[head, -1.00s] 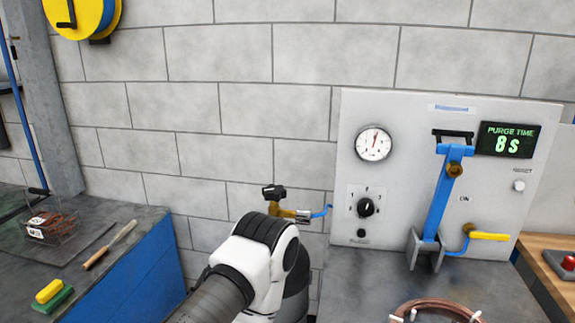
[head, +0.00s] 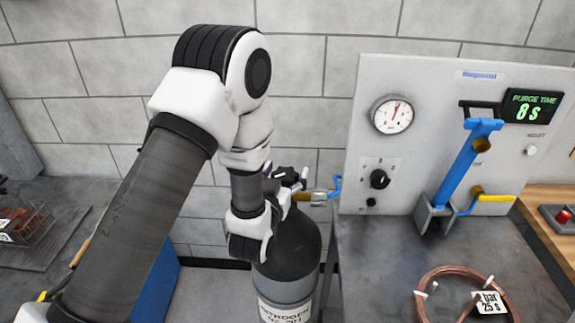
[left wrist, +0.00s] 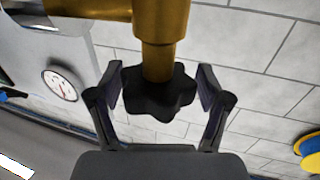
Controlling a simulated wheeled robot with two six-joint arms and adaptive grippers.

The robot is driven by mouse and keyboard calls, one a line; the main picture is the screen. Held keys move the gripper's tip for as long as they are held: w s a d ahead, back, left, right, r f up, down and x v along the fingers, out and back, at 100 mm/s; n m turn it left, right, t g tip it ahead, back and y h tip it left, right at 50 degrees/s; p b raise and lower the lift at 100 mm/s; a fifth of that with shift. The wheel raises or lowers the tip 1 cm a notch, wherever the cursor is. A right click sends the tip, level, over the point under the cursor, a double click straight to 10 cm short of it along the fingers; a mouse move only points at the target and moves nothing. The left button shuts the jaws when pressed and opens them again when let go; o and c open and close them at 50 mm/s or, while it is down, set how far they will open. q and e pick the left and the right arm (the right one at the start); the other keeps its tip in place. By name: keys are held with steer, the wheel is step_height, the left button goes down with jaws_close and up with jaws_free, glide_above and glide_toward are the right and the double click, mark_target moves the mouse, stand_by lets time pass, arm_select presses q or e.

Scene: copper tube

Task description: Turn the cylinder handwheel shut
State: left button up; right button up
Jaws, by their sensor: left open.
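The black lobed handwheel (head: 291,174) sits on the brass valve at the top of the dark nitrogen cylinder (head: 292,248). In the left wrist view the handwheel (left wrist: 160,98) is between the two fingers of my left gripper (left wrist: 160,78), at the end of a brass stem (left wrist: 158,60). The fingers are open, with a visible gap on each side of the wheel. In the head view my left arm and wrist hide part of the valve and the gripper. My right gripper is not in view.
A copper coil (head: 425,300) lies on the bench. A left bench holds a wire basket (head: 30,228).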

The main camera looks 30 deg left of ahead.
arm_select(q)
steer(key=shift+w+a+r, duration=0.1)
steer(key=shift+w+a, duration=0.05)
steer(key=shift+w, duration=0.6)
steer(key=c, duration=1)
steer(key=shift+o, duration=0.2)
